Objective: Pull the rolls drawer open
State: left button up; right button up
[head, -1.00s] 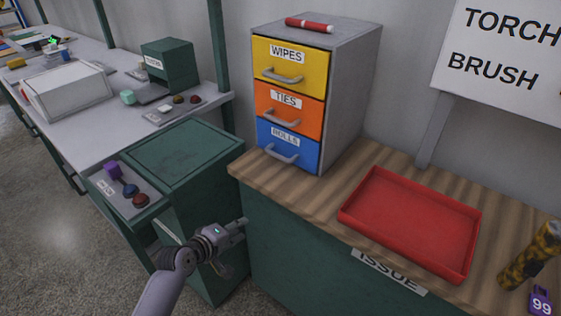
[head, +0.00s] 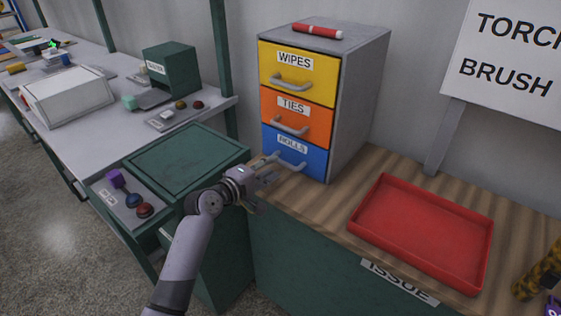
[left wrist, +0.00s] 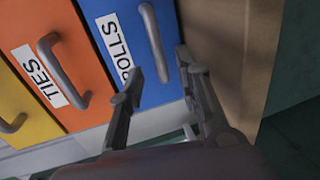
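The blue rolls drawer (head: 313,160) is the lowest drawer of the grey cabinet (head: 357,100) and looks shut. Its grey bar handle (head: 291,163) also shows in the left wrist view (left wrist: 154,42). My left gripper (head: 274,168) is just in front of this handle, at the cabinet's lower left. In the left wrist view its two fingers (left wrist: 158,65) are open and spread either side of the handle's line. I cannot tell whether the tips reach around the bar; no grip shows. My right gripper is not in view.
The orange ties drawer (head: 318,125) and yellow wipes drawer (head: 325,77) sit above, both shut. A red cylinder (head: 318,31) lies on the cabinet. A red tray (head: 420,230) stands right on the wooden counter. A green cabinet (head: 185,160) is left of my gripper.

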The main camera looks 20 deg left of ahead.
aim_at(279, 162)
pick_arm(q)
jog(key=x, duration=0.5)
jog(key=shift+w, duration=0.2)
jog(key=shift+c, duration=0.3)
grip_shut()
dwell(0.4)
